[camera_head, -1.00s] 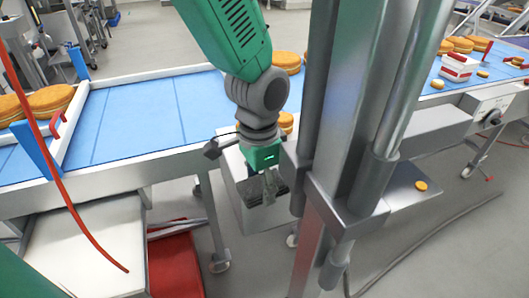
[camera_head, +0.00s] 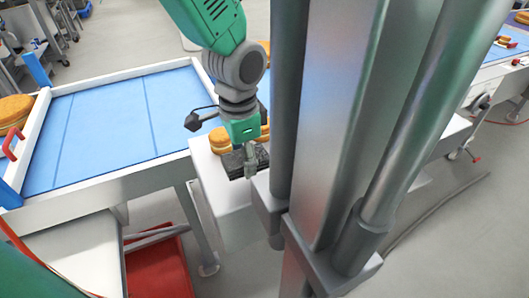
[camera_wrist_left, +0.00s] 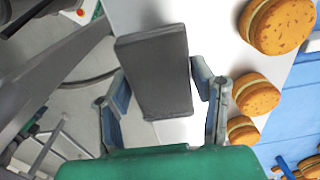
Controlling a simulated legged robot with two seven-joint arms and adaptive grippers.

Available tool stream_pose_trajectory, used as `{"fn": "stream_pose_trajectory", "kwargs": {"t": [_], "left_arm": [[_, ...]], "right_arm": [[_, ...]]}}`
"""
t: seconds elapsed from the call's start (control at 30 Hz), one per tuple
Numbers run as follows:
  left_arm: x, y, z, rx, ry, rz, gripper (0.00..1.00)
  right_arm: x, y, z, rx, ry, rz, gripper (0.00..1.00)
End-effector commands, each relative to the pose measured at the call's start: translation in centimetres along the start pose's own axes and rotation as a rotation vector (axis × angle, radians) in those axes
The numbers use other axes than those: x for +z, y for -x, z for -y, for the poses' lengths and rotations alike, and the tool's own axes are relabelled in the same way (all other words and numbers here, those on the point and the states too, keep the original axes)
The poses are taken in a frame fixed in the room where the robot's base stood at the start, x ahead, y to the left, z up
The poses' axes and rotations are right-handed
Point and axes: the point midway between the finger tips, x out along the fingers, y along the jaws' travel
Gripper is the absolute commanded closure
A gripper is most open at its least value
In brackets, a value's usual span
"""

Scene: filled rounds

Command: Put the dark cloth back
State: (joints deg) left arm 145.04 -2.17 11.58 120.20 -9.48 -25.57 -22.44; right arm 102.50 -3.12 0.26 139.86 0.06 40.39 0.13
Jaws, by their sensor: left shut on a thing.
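The dark cloth (camera_head: 236,163) is a folded, dark grey rectangular pad. My left gripper (camera_head: 250,160) is shut on it and holds it over a white surface (camera_head: 212,180) beside the blue belt. In the left wrist view the cloth (camera_wrist_left: 155,72) lies between the two fingers of the left gripper (camera_wrist_left: 160,90) and reaches out past them. I cannot tell whether its underside touches the white surface. My right gripper is not in view.
Filled rounds (camera_head: 221,139) sit close behind the cloth, and several line the right of the wrist view (camera_wrist_left: 275,25). A thick grey metal column (camera_head: 340,110) stands just right of the gripper. The blue belt (camera_head: 110,125) at left is largely bare. A red bin (camera_head: 160,265) is below.

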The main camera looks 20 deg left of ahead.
Motion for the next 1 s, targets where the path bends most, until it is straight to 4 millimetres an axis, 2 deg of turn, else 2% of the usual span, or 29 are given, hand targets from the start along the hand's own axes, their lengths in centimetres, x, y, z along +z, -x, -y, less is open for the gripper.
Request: {"fn": "stream_pose_trajectory", "kwargs": {"t": [0.43,0.97,1.0], "left_arm": [[0.4,-5.0,0.5,0.004,0.001,-0.002,0.73],[0.3,-5.9,0.4,0.003,0.000,-0.004,0.73],[0.3,-5.8,0.4,0.003,0.000,-0.004,0.39]], "right_arm": [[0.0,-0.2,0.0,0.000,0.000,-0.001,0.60],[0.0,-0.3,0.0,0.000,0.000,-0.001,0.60],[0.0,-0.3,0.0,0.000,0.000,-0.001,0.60]]}}
